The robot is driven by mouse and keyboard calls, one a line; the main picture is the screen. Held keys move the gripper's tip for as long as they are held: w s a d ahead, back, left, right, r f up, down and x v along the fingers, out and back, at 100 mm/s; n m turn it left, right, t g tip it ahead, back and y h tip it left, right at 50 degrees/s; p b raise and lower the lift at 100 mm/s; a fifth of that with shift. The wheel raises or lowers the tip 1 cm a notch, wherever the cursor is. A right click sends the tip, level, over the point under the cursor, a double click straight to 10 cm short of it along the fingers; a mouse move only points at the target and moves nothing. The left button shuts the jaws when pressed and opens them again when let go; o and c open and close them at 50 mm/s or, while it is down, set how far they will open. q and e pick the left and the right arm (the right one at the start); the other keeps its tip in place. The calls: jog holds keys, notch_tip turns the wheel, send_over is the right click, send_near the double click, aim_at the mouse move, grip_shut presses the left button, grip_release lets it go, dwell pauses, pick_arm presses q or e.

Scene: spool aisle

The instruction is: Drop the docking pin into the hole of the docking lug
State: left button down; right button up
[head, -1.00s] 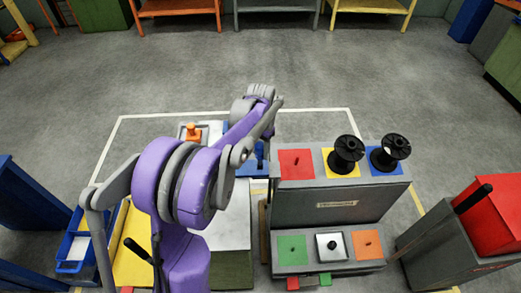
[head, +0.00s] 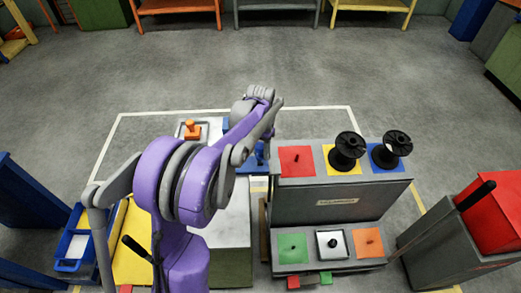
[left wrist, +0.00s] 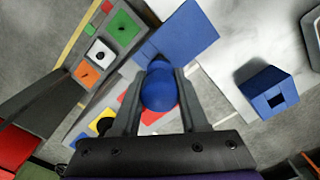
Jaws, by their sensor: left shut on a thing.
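In the left wrist view my left gripper (left wrist: 158,100) is shut on a blue piece with a round head, which I take as the docking pin (left wrist: 160,90). Its lower part is hidden. The docking lug, a blue block with a dark square hole (left wrist: 264,91), stands on a pale surface to the right, apart from the pin. In the head view the gripper's fingers are hidden behind my purple arm. A blue part, probably the pin (head: 260,151), shows just below the hand. The lug cannot be made out clearly there. My right gripper is not in view.
A flat blue plate (left wrist: 190,30) lies near the pin in the left wrist view. A grey stepped rack (head: 330,203) with coloured squares and two black spools (head: 347,150) stands to the right. An orange knobbed piece (head: 192,131) sits at the far left of the pale top.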

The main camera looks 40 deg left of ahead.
aim_at(261, 158)
pick_arm(q)
jog(key=shift+f+b, duration=1.2)
jog(key=shift+f, duration=0.75)
jog(key=shift+c, duration=1.8)
grip_release()
notch_tip(261, 158, up, 11)
jog(key=shift+f+p, duration=0.1)
jog(key=shift+p, duration=0.25)
jog(key=s+d+f+t+p, duration=0.2)
jog(key=s+d+t, duration=0.3)
jog(key=s+d, duration=1.4)
jog(key=shift+s+f+p, duration=0.25)
jog(key=shift+f+p, duration=0.05)
jog(key=shift+p, duration=0.2)
